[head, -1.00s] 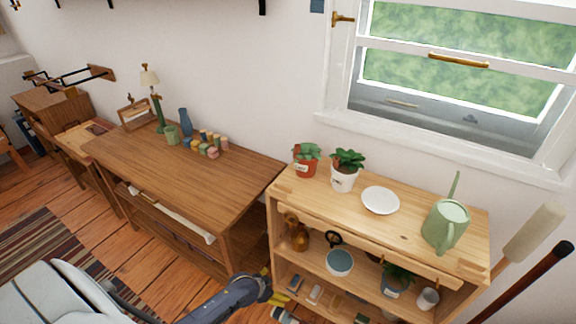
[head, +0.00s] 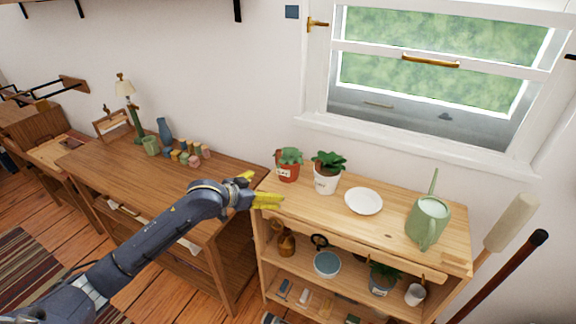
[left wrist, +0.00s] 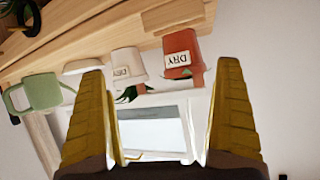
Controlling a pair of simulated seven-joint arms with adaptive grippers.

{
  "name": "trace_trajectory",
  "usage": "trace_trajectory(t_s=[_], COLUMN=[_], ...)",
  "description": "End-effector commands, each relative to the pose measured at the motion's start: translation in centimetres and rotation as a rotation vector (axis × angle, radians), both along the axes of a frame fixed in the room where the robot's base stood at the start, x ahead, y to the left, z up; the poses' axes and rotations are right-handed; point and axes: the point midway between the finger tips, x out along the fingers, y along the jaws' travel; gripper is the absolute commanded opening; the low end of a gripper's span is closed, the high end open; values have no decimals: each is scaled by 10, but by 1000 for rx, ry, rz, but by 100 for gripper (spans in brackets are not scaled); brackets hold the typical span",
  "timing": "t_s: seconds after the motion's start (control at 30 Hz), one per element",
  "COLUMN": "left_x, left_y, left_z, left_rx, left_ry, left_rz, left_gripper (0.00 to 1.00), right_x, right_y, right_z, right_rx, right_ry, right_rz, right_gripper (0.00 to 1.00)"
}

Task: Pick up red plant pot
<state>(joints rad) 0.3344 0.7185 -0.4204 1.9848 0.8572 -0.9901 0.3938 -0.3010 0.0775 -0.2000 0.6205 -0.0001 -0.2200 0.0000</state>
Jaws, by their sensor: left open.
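The red plant pot (head: 287,172) holds a green plant and stands at the left end of the light wooden shelf's top. In the left wrist view the pot (left wrist: 181,50) appears upside down with a "DRY" label, between the lines of the two fingers and beyond their tips. My left gripper (head: 256,190) has yellow fingers. It is open and empty at the shelf's left edge, just left of and in front of the pot, apart from it. It also shows in the left wrist view (left wrist: 162,80). My right gripper is not in view.
A white plant pot (head: 326,181) stands close to the right of the red one. A white plate (head: 363,201) and a green watering can (head: 428,222) are farther right on the shelf top (head: 388,226). A brown desk (head: 130,180) stands left.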

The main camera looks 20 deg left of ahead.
Motion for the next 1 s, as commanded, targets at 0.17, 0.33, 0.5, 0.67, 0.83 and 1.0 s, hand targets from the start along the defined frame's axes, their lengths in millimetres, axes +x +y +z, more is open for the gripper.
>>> trace_trajectory(t_s=[0.17,0.33,0.5,0.67,0.83,1.0], left_x=[17,24,40,66,93,115], left_y=[14,19,15,5,-5,-11], left_z=[44,62,58,47,35,25], left_rx=[-90,-137,-152,-150,-149,-148], left_ry=[-33,-46,-46,-47,-46,-46], left_rz=[80,115,122,121,121,122], left_gripper=[100,100,100,100,100,100], right_x=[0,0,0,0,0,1], right_y=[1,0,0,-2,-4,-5], right_z=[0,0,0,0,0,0], right_rx=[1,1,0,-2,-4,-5], right_ry=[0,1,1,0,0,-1], right_rz=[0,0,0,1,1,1], right_gripper=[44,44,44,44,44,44])
